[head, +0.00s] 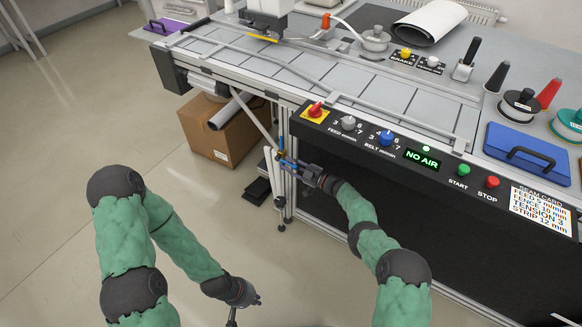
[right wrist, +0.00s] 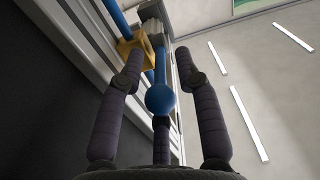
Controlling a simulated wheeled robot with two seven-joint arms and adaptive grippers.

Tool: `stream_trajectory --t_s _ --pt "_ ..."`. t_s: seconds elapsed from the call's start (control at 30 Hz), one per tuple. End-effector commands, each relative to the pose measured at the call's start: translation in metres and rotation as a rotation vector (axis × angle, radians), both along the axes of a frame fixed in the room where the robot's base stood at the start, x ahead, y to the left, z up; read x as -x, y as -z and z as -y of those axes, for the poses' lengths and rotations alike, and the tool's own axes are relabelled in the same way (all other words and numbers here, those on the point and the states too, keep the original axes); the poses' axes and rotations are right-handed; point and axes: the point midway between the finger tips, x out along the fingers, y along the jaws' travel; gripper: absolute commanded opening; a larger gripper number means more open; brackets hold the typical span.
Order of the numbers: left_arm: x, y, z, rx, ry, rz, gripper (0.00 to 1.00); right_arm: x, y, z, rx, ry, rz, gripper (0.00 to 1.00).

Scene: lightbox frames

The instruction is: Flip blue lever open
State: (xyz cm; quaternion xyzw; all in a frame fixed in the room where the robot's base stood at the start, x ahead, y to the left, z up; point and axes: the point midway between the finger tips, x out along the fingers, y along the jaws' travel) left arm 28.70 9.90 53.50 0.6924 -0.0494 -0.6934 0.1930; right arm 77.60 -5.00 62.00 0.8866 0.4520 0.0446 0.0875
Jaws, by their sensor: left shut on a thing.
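The blue lever (right wrist: 160,98) shows in the right wrist view as a blue rod ending in a round ball, beside a brass-coloured valve body (right wrist: 133,47) on a blue pipe. My right gripper (right wrist: 159,58) is open, with a finger on each side of the lever and gaps between fingers and ball. In the head view the right gripper (head: 298,170) is at the bench's front leg, where the small blue lever (head: 290,160) is partly hidden by it. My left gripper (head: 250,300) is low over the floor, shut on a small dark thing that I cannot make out.
The bench control panel (head: 330,130) overhangs just above the right gripper, with a display (head: 422,160) reading NO AIR. A cardboard box (head: 222,135) stands under the bench behind the leg. The floor (head: 75,130) at left is clear.

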Motion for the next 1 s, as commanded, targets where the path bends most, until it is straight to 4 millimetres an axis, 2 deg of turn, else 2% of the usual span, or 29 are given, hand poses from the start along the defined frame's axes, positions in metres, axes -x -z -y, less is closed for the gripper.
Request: stream_trajectory --t_s 0.2,0.27,0.33,0.73,1.0 --pt "0.000 0.000 0.000 0.000 0.000 0.000 0.00 0.000 0.000 0.000 0.000 0.000 0.000 0.34" --pt "0.000 0.000 0.000 0.000 0.000 0.000 0.00 0.000 0.000 0.000 0.000 0.000 0.000 0.20" --pt "0.000 0.000 0.000 0.000 0.000 0.000 0.00 0.000 0.000 0.000 0.000 0.000 0.000 0.00" --pt "0.000 -0.003 0.000 0.000 0.000 0.000 0.00 0.000 -0.002 0.001 0.008 0.000 -0.007 0.00" --pt "0.000 -0.033 0.000 0.000 0.000 0.000 0.00 -0.001 -0.017 0.000 0.132 -0.001 -0.097 0.00"
